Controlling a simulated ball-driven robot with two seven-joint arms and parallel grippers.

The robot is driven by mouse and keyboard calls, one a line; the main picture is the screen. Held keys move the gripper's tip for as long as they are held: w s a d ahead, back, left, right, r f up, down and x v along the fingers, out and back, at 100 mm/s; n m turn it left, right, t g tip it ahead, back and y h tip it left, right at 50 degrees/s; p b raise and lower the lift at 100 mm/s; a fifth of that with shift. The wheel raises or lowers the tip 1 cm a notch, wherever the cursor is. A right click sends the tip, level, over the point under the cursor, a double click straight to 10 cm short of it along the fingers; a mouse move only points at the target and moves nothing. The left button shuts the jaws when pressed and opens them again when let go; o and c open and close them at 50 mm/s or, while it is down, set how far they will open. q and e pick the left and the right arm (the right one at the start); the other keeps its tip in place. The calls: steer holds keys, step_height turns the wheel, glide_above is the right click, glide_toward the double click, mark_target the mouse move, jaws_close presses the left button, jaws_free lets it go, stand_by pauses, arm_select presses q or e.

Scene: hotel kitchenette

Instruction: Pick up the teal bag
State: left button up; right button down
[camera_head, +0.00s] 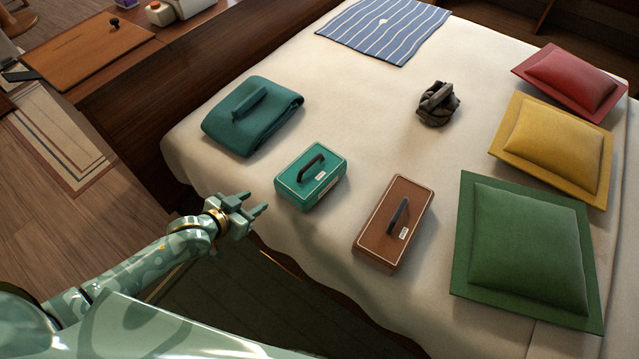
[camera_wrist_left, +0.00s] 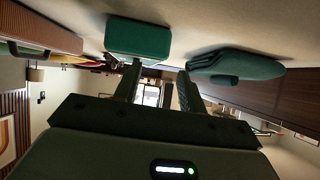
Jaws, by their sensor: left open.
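A teal box-shaped bag (camera_head: 330,184) with a dark handle and a white tag lies near the bed's front edge. A darker teal folded, rounded bundle (camera_head: 225,135) with a teal handle lies to its upper left. My left gripper (camera_head: 253,204) is open and empty, to the lower left of the box-shaped bag and apart from it. In the left wrist view, which looks upside down, its fingers (camera_wrist_left: 160,72) are spread. The box-shaped bag (camera_wrist_left: 138,38) is beyond the left finger and the folded bundle (camera_wrist_left: 245,66) beyond the right one. My right gripper is not in view.
A brown case (camera_head: 380,245) with a handle lies right of the teal bag. Green (camera_head: 530,250), yellow (camera_head: 555,150) and red (camera_head: 570,82) cushions line the right side. A dark crumpled pouch (camera_head: 436,112) and a striped cloth (camera_head: 375,30) lie farther back.

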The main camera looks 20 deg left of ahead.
arm_select(q)
steer(key=t+h+b, duration=0.1)
steer(key=h+b, duration=0.1)
steer(key=b, duration=0.1)
glide_toward(308, 164)
steer(key=shift+m, duration=0.4)
steer(key=b+x, duration=0.2)
steer(key=x, duration=0.1)
steer(key=b+x, duration=0.1)
steer(key=shift+w+a+f+b, duration=0.15)
steer(key=shift+w+f+b, duration=0.2)
steer(key=shift+f, duration=0.1)
steer(key=shift+w+d+f, duration=0.1)
steer(key=shift+w+d, duration=0.2)
steer(key=shift+w, duration=0.2)
steer(key=b+x, duration=0.1)
steer(key=x, duration=0.1)
steer(key=b+x, duration=0.2)
steer(key=shift+s+d+f, duration=0.15)
steer(key=shift+f, duration=0.1)
steer(key=shift+w+d+b, duration=0.15)
steer(key=shift+w+b, duration=0.2)
steer(key=shift+r, duration=0.25)
jaws_close()
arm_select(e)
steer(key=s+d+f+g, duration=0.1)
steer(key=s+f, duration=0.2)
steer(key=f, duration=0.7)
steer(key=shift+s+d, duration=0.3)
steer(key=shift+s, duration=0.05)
